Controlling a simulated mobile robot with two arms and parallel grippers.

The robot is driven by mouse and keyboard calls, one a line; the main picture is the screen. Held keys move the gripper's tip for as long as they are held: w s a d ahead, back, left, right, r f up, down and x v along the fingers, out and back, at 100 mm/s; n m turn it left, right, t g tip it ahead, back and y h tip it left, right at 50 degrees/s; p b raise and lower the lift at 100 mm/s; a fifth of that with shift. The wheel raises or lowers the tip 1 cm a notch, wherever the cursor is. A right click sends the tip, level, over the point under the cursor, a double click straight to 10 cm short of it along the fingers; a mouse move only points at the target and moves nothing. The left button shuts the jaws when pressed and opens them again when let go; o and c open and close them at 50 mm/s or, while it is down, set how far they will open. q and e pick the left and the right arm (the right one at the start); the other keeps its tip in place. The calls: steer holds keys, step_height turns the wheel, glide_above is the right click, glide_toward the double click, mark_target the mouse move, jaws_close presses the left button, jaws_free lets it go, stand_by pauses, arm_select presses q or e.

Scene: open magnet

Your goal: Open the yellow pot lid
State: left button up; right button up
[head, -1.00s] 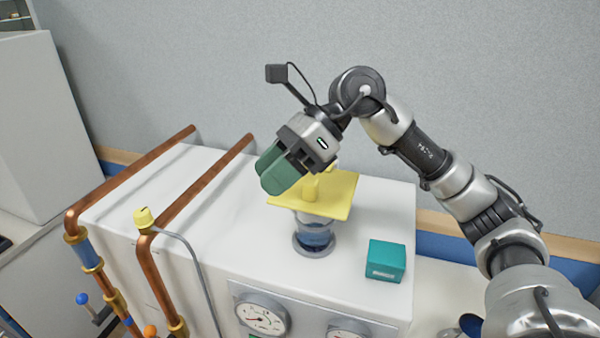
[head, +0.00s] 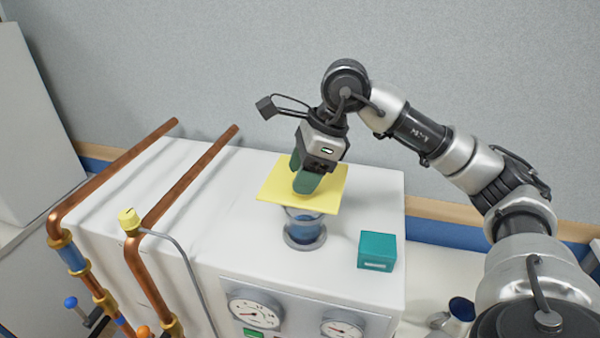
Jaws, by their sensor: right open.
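The pot stands on a white cabinet. My right gripper (head: 303,183) points down over the lid, its green fingers at the middle of the plate. The fingers are open. The lid's handle is hidden behind them, and I cannot tell whether they touch it. My left gripper is not in view.
A teal box (head: 377,250) sits on the cabinet (head: 375,195), right of the pot. Copper pipes (head: 184,187) run along the left. Pressure gauges (head: 254,310) are on the front panel. A dark-mouthed metal cup (head: 459,310) stands at lower right.

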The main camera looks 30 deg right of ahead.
steer(key=shift+w+a+f, duration=0.1)
steer(key=shift+a+f, duration=0.15)
steer(key=shift+f, duration=0.35)
jaws_close()
steer(key=shift+r, duration=0.15)
